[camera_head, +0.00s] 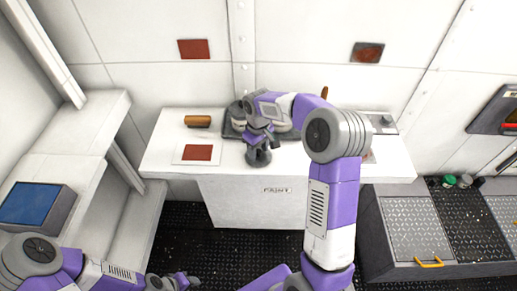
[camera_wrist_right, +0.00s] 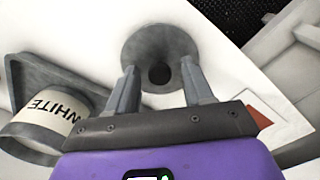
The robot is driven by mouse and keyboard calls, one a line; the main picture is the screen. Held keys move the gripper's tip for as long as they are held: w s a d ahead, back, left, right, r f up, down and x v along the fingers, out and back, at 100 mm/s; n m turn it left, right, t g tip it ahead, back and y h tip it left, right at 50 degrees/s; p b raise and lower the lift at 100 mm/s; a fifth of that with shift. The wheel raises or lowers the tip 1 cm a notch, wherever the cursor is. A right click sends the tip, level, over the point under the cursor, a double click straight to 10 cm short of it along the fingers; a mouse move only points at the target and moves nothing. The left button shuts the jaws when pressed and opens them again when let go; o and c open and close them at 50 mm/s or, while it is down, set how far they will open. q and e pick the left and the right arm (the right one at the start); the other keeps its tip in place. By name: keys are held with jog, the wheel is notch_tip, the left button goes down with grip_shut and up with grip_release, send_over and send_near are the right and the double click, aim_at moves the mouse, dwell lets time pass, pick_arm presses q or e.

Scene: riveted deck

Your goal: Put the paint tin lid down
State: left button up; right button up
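The paint tin lid (camera_wrist_right: 160,42), a grey disc with a dark round centre, lies on the white bench top in the right wrist view. My right gripper (camera_wrist_right: 160,72) is open, its two fingers apart on either side of that dark centre with gaps showing. In the head view my right gripper (camera_head: 259,148) is low over the bench's front part, largely hiding the lid (camera_head: 258,158). A tin labelled WHITE (camera_wrist_right: 45,115) is beside the lid on a grey tray (camera_wrist_right: 75,75). My left gripper (camera_head: 183,281) is low at the bottom left, away from the bench; its opening is unclear.
The bench (camera_head: 163,145) is marked PAINT on its front. A brown roller-like object (camera_head: 198,121) and a card with a red square (camera_head: 198,152) lie on its left part. A grey unit (camera_head: 382,116) sits at the right. The dark deck floor is in front.

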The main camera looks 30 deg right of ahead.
aim_at(259, 151)
jog(key=shift+r, duration=0.1)
notch_tip(259, 151, up, 12)
jog(key=p, duration=0.2)
jog(key=shift+p, duration=0.35)
dwell(0.4)
